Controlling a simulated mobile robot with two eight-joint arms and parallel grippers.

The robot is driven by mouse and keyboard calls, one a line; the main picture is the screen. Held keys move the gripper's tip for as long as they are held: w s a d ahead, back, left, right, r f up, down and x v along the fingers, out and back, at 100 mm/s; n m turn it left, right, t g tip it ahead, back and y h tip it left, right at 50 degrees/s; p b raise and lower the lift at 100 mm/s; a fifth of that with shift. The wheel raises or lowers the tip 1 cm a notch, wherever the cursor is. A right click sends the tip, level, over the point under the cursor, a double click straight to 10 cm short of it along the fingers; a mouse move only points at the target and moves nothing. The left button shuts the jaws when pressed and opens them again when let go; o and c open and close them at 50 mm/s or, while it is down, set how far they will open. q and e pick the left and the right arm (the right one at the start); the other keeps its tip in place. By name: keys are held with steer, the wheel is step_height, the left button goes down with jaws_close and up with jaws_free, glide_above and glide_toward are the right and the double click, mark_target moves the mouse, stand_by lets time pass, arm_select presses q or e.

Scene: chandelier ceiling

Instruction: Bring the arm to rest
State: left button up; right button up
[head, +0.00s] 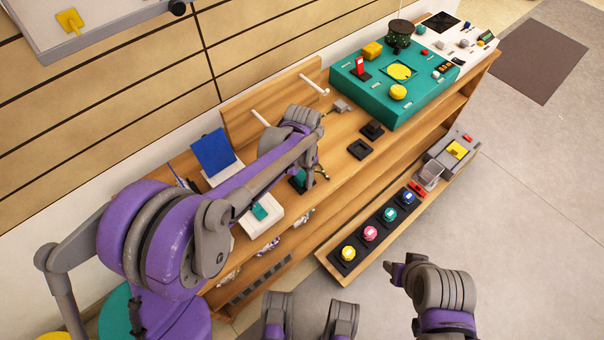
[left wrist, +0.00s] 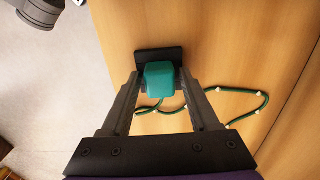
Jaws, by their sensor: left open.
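My left arm reaches over the wooden bench, and its gripper (head: 306,180) is low at the bench top. In the left wrist view the two fingers of this gripper (left wrist: 158,78) are apart, one on each side of a teal plug (left wrist: 159,84). The plug sits at a black socket block (left wrist: 170,56), and a green cable (left wrist: 232,90) with pale beads lies beside it. I cannot tell whether the fingers touch the plug.
A teal control box (head: 385,95) stands on the bench's far end. Two empty-looking black blocks (head: 359,149) lie between it and my left gripper. A white box (head: 263,218) and a blue panel (head: 212,152) stand nearer. A lower shelf holds colored buttons (head: 370,233). Floor to the right is clear.

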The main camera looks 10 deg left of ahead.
stand_by(0.4)
arm_select(q)
steer(key=shift+r+p, duration=2.85)
steer(key=shift+r, duration=1.7)
arm_select(e)
step_height(320, 180, up, 7)
steer(key=shift+f, duration=0.15)
steer(key=shift+s, duration=0.1)
arm_select(q)
steer(key=s+a+r+n+t+p, duration=0.2)
steer(key=s+a+r+n+p, duration=0.2)
steer(key=s+r, duration=0.4)
steer(key=s+a+r+n+t+p, duration=0.3)
steer(key=s+a+r+p, duration=0.3)
steer(key=s, duration=0.8)
step_height(320, 180, up, 3)
steer(key=shift+r+n+p, duration=0.15)
steer(key=shift+n+p, duration=0.45)
steer(key=shift+p, duration=0.25)
arm_select(e)
step_height(320, 180, up, 13)
steer(key=w, duration=0.2)
steer(key=shift+t, duration=0.4)
